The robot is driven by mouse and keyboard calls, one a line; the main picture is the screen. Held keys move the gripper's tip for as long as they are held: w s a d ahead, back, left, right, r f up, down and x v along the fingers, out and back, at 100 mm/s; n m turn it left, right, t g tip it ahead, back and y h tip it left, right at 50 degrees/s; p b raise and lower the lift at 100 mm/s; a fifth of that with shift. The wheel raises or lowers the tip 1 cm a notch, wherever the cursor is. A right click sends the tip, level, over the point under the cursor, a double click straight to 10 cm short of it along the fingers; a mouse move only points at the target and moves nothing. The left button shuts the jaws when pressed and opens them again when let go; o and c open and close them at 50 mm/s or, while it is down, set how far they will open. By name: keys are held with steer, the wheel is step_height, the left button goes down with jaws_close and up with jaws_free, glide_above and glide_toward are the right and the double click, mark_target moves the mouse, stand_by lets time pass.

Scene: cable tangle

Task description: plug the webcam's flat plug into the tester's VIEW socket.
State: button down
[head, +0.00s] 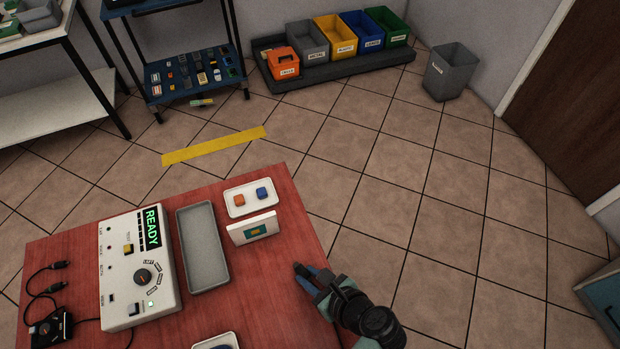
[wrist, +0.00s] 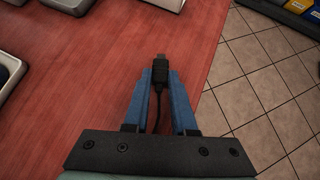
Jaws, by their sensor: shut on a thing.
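The tester (head: 121,272) is a white box with a green READY display, a dial and small ports, on the left of the red table. Its small labels are too small to read, so I cannot tell which socket is VIEW. My gripper (head: 307,277) is over the table's right edge, well right of the tester. In the wrist view my gripper (wrist: 158,82) is shut on a black plug (wrist: 156,62) with a small metal tip. The tip points away from me, and its black cable runs back between the blue fingers. The webcam itself is not clearly seen.
A grey tray (head: 202,250) lies between the tester and my gripper. A white tray (head: 236,209) with two small blocks and an upright white card (head: 252,229) stand nearby. A black device (head: 50,328) with cables and plugs lies at the left. Table is clear around my gripper.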

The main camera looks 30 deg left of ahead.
step_height(320, 180, up, 7)
steer(key=p, duration=0.8)
steer(key=c, duration=1.4)
jaws_free()
jaws_close()
